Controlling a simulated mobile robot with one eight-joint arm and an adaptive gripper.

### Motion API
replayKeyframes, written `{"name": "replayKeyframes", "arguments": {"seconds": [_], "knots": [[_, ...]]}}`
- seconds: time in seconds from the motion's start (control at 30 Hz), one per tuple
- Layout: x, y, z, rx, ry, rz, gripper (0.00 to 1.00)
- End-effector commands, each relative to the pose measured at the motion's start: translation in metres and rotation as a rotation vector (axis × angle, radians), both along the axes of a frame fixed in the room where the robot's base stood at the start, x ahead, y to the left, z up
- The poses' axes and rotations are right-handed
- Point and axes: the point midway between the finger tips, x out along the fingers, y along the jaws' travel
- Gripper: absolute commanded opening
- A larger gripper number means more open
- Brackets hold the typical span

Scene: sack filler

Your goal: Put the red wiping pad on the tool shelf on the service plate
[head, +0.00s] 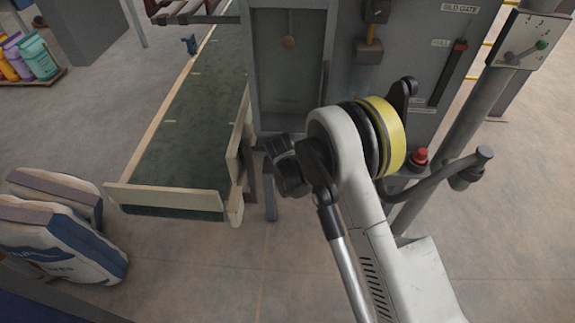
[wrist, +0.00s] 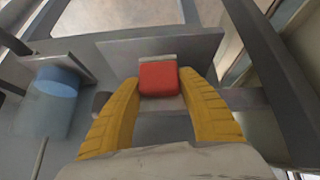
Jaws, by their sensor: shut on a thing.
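The red wiping pad (wrist: 159,78) is between the two yellow fingers of my gripper (wrist: 159,80) in the wrist view. The fingers are shut on its sides. A pale strip shows along the pad's far edge. A flat grey plate (wrist: 203,47) lies behind and beneath the pad in the picture. I cannot tell whether this is the tool shelf or the service plate, or whether the pad touches it. In the head view my arm hides the pad and the fingers.
A blue cylinder (wrist: 58,82) stands left of my gripper in the wrist view. Dark frame bars run along both sides there. The head view shows a grey machine cabinet (head: 290,75), a green conveyor (head: 185,120), filled sacks (head: 55,240), a post (head: 490,110) and open floor.

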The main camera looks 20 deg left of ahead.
Motion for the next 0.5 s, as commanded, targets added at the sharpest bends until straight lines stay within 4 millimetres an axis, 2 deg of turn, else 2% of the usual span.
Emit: {"name": "replayKeyframes", "arguments": {"seconds": [0.03, 0.1, 0.5], "knots": [[0.000, 0.000, -0.015, 0.000, 0.000, 0.000, 0.06], [0.000, 0.000, -0.029, 0.000, 0.000, 0.000, 0.06], [0.004, 0.001, -0.030, 0.000, 0.000, 0.000, 0.05]]}}
